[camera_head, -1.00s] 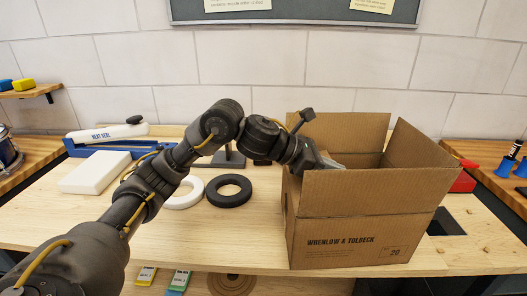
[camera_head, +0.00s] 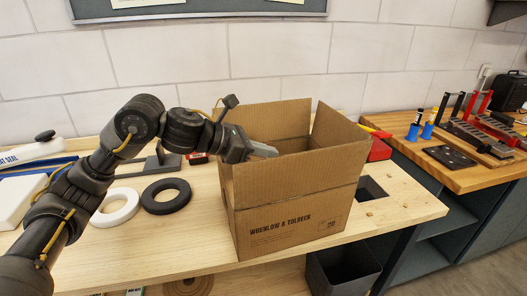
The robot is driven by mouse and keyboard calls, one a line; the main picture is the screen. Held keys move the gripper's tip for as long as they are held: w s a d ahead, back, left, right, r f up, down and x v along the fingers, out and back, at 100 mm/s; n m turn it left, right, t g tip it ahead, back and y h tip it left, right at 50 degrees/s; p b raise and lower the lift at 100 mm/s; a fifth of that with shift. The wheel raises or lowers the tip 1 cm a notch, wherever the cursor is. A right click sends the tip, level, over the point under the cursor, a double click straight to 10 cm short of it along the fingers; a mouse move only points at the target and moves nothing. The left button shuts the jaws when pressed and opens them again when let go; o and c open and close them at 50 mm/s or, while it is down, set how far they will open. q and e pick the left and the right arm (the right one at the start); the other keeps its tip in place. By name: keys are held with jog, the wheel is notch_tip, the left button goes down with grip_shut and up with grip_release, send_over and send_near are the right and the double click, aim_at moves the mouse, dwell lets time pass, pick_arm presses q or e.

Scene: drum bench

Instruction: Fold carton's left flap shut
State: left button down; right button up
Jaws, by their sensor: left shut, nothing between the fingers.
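The open cardboard carton (camera_head: 290,222) stands on the pale wooden bench in the head view. Its back flap (camera_head: 270,121), right flap (camera_head: 336,134) and front flap (camera_head: 300,179) stand up. The left flap cannot be made out clearly; my left gripper and wrist cover much of that side. My left gripper (camera_head: 266,151) is shut and empty. It reaches from the left across the carton's left edge, with its fingertips over the opening behind the front flap. Whether it touches cardboard cannot be told. My right gripper is not in view.
A white ring (camera_head: 119,219) and a black ring (camera_head: 148,200) lie left of the carton. A red object (camera_head: 379,150) is behind its right side. A tool bench is farther right.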

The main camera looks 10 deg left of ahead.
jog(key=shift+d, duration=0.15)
